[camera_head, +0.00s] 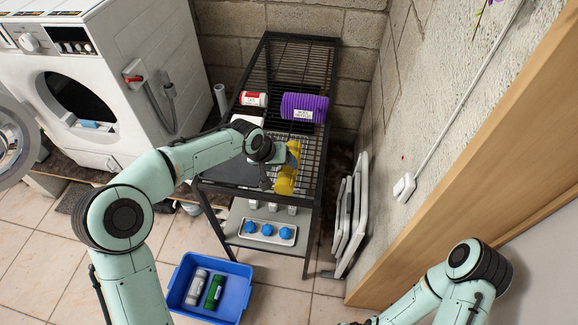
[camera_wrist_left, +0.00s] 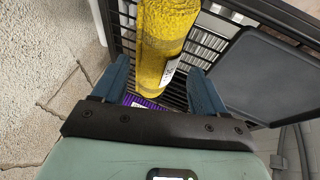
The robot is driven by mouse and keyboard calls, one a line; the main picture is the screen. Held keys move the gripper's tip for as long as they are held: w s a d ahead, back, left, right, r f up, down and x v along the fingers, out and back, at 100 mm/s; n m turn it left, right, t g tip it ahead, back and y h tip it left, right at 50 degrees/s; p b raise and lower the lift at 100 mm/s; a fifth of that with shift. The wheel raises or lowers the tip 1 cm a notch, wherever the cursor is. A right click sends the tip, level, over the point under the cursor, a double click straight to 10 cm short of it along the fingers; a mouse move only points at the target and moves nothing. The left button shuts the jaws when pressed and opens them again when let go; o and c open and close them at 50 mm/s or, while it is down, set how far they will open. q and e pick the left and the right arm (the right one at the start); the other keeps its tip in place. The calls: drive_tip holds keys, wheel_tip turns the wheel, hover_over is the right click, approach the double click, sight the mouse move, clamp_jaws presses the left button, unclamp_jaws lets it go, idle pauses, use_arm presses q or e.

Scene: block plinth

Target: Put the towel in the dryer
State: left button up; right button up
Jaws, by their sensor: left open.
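A yellow roll (camera_head: 287,172), which looks like a rolled towel, is at the front of a black wire rack (camera_head: 310,150). My left gripper (camera_head: 279,160) is open at this roll. In the left wrist view the open fingers (camera_wrist_left: 160,85) stand at either side of the near end of the yellow roll (camera_wrist_left: 167,40); I cannot tell if they touch it. A purple roll (camera_head: 304,107) with a white label lies farther back on the rack. The white dryer (camera_head: 140,70) stands at the left with its round door (camera_head: 18,140) open and a light blue thing inside. My right gripper is out of view.
A blue bin (camera_head: 243,308) with a grey and a green roll stands on the floor. A red-and-white roll (camera_head: 254,99) lies on the rack. Blue-topped items sit on a white tray (camera_head: 286,240) on the lower shelf. White folded panels (camera_head: 350,215) lean by the right wall.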

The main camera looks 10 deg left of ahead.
use_arm(q)
drive_tip(key=x, duration=0.5)
drive_tip(key=shift+w+d+r+p, duration=0.1)
drive_tip(key=shift+w+r+p, duration=0.1)
drive_tip(key=shift+w+p, duration=0.15)
drive_tip(key=c, duration=1)
drive_tip(key=shift+r, duration=0.1)
